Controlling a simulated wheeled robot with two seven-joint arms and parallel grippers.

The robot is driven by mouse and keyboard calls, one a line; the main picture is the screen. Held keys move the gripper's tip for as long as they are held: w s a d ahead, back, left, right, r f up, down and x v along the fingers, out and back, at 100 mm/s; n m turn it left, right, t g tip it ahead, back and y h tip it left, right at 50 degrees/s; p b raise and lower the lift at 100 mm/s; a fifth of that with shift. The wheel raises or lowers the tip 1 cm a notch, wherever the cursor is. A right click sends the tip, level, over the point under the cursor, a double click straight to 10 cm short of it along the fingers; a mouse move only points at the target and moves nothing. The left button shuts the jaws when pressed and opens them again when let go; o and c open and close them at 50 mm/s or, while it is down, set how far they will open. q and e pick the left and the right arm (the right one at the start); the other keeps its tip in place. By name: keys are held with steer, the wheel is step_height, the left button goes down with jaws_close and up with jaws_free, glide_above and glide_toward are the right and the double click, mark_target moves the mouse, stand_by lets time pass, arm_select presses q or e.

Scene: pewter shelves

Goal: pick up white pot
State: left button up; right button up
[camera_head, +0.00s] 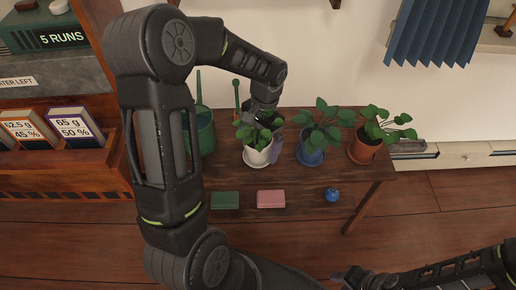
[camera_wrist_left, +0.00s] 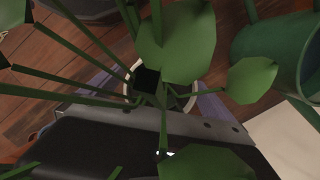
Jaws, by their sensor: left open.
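The white pot (camera_head: 258,156) holds a leafy green plant and stands on a saucer on the wooden bench. My left gripper (camera_head: 264,132) reaches down from above into its leaves, with one greyish finger showing at the pot's right side. In the left wrist view the pot's white rim (camera_wrist_left: 128,91) shows between two purple-grey fingers, one on each side. The left gripper (camera_wrist_left: 155,95) is open, and leaves and stems hide much of the rim. Whether the fingers touch the pot cannot be told. My right gripper (camera_head: 350,278) is low at the bottom edge, apart from the bench, its fingers unclear.
A blue pot (camera_head: 311,154) and a terracotta pot (camera_head: 363,150) with plants stand to the right. A green watering can (camera_head: 206,132) is close on the left. A green block (camera_head: 225,200), a pink block (camera_head: 271,199) and a blue ball-like item (camera_head: 332,194) lie along the front.

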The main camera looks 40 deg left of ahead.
arm_select(q)
steer(key=shift+f, duration=0.25)
stand_by(0.4)
steer(key=shift+r, duration=0.1)
steer(key=c, duration=2.2)
